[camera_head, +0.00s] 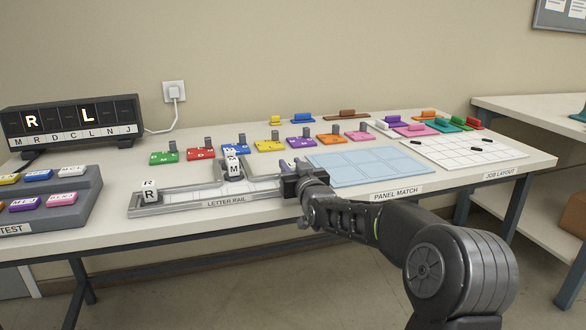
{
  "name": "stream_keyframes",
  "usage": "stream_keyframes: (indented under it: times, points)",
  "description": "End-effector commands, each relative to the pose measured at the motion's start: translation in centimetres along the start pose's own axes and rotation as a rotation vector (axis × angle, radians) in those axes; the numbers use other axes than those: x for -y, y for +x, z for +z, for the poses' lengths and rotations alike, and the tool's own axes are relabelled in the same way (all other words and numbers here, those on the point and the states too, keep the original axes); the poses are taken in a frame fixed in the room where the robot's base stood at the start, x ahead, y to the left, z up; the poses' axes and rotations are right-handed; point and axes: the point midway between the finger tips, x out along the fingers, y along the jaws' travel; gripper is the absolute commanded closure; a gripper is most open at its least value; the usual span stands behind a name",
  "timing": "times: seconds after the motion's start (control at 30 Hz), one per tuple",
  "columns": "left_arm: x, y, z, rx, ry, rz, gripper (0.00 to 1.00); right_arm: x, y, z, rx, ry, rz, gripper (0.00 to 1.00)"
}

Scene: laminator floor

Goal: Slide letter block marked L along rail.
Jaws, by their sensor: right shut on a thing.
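The grey letter rail (215,201), labelled LETTER RAIL, lies along the table's front edge. A white and dark block marked R (150,190) stands at its left end. A block marked M (233,165) stands farther right, toward the rail's back side. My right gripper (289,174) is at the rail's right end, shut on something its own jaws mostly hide. No block face with an L is readable, so I cannot tell by sight that the held thing is the L block. My left gripper is out of view.
A dark display (71,121) at the back left shows lit R and L. A grey button panel (50,200) stands front left. Several coloured tagged pieces line the table behind the rail. A light blue panel mat (370,160) and a white layout grid (465,152) lie right.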

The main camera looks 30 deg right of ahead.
Motion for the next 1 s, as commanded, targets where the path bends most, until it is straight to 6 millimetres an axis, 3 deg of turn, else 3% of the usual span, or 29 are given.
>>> stream_keyframes:
  times: [0.37,0.4,0.7,1.0]
  points:
    - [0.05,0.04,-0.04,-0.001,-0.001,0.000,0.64,-0.01,0.04,0.05,0.001,0.000,0.000,1.00]
    - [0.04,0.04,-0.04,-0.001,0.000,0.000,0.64,-0.01,0.04,0.04,0.001,0.000,0.000,0.70]
    - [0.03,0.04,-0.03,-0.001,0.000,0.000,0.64,0.02,0.03,0.02,0.000,0.000,0.000,0.47]
    - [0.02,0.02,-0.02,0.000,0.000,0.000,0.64,0.03,-0.18,-0.01,0.000,0.000,-0.001,0.47]
